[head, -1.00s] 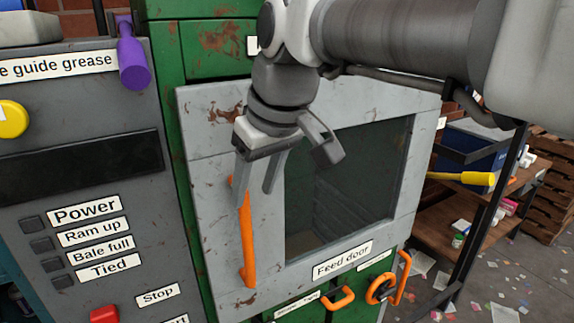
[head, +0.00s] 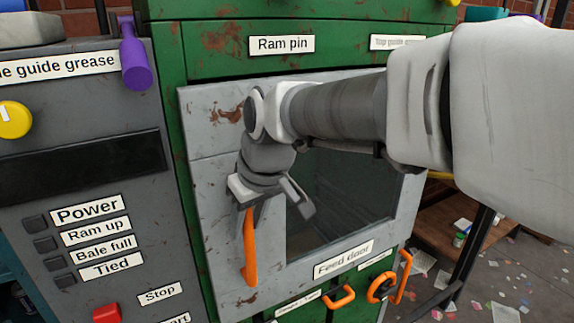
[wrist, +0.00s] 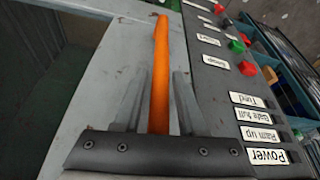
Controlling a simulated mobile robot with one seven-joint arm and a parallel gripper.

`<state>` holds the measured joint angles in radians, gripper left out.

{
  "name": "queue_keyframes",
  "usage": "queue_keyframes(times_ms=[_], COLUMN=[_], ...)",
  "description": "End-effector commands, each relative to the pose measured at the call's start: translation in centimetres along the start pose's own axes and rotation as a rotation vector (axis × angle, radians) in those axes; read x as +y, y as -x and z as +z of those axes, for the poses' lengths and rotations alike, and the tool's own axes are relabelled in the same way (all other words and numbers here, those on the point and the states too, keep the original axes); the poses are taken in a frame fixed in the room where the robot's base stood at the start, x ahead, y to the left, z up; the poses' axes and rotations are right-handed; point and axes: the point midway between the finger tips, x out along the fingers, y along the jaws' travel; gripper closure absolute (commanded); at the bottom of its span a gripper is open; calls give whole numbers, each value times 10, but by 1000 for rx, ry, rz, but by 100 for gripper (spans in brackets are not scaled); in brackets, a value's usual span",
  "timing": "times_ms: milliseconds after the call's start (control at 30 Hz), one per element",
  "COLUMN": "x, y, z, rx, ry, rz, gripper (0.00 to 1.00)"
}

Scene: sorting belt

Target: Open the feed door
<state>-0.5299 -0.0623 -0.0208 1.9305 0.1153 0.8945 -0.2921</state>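The feed door (head: 215,190) is a worn grey panel with a dark window, set in the green machine and labelled "Feed door". It looks closed. Its upright orange handle (head: 250,260) is on the left side; the upper part is hidden by my gripper (head: 249,212). In the wrist view the handle (wrist: 161,60) runs between the two fingers of my gripper (wrist: 157,85), with a small gap on each side. The fingers are open on either side of the handle and do not appear to squeeze it.
A grey control panel (head: 90,185) with labels, a yellow button and a red stop button stands left. A purple lever (head: 133,60) is at its top. Other orange handles (head: 338,298) are below the door. A shelf (head: 450,222) is at right.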

Motion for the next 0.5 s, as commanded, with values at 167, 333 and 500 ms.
queue_keyframes(times_ms=[167, 333, 500], x=[0, 0, 0], y=[0, 0, 1], z=[0, 0, 0], rx=[1, 1, 1], ry=[0, 0, 0], rz=[0, 0, 0], gripper=[94, 100, 100])
